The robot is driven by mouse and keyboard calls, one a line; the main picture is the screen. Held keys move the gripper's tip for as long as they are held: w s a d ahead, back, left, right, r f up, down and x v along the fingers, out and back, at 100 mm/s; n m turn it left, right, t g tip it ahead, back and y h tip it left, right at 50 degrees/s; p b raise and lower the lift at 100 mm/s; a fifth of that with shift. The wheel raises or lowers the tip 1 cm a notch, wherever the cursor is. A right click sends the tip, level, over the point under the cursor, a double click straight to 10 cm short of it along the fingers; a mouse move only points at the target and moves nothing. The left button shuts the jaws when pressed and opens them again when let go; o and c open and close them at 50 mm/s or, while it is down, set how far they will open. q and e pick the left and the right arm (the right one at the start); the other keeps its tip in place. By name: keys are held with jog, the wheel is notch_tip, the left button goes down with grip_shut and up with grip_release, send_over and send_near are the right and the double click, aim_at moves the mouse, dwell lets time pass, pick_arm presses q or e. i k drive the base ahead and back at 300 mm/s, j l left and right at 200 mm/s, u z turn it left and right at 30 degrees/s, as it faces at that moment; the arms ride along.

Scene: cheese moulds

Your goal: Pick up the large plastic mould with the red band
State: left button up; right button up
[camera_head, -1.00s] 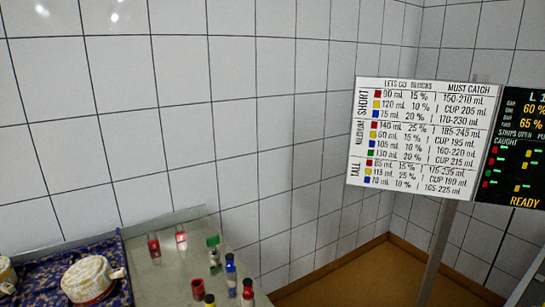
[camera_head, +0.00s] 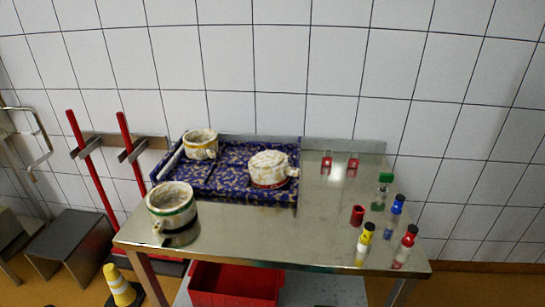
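A whitish, blotchy mould with a red band (camera_head: 269,166) sits on the right part of the blue patterned mat (camera_head: 222,180) on the metal table. Its closed side faces up, the red band runs round its bottom edge, and a small handle sticks out to the right. A mould with an orange-yellow band (camera_head: 201,146) stands open side up at the back left of the mat. A larger-looking mould with a green band (camera_head: 172,206) stands open side up at the table's front left, off the mat. Neither of my grippers shows.
The metal table (camera_head: 265,222) has clear room in front of the mat. Several small bottles with coloured caps, including a blue one (camera_head: 396,212), and a red cup (camera_head: 357,215) stand on the right. A red crate (camera_head: 236,286) is below.

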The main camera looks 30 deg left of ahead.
aim_at(269, 169)
jog(key=u, duration=0.95)
